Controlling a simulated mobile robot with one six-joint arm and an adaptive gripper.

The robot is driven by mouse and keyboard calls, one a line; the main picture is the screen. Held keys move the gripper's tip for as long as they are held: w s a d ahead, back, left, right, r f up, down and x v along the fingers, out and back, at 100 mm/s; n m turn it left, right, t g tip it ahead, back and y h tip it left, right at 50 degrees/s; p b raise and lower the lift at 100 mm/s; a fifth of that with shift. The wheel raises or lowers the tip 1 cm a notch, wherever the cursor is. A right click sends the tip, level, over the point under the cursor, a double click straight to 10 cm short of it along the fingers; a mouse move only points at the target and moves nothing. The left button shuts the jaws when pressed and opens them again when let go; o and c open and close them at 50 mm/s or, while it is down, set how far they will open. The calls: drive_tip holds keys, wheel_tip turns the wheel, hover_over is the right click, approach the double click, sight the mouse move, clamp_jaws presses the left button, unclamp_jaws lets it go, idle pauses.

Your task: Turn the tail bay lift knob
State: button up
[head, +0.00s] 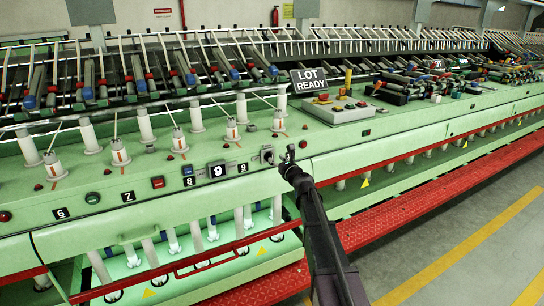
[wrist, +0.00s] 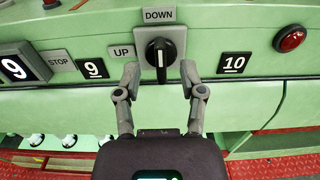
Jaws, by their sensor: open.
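The lift knob (wrist: 161,53) is a black rotary knob with a white pointer line on a grey plate, set in the green machine panel. Its pointer stands vertical, toward the "DOWN" label (wrist: 158,15) above it; an "UP" label (wrist: 122,52) is at its left. In the head view the knob (head: 267,154) shows just beyond my gripper (head: 290,160). In the wrist view my gripper (wrist: 163,82) is open, its two fingers on either side of the knob's lower part. I cannot tell whether the fingers touch the knob or its plate.
A "9" tag (wrist: 93,68) and "STOP" label (wrist: 60,62) are left of the knob; a "10" tag (wrist: 234,64) and red button (wrist: 290,38) are right. A red rail (head: 400,156) and red step (head: 400,217) run along the machine's front. The grey floor (head: 480,240) is clear.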

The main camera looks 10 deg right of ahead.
sight(272, 155)
drive_tip(key=shift+x, duration=2.25)
clamp_jaws()
drive_tip(key=shift+a, duration=0.2)
drive_tip(key=shift+d, duration=0.1)
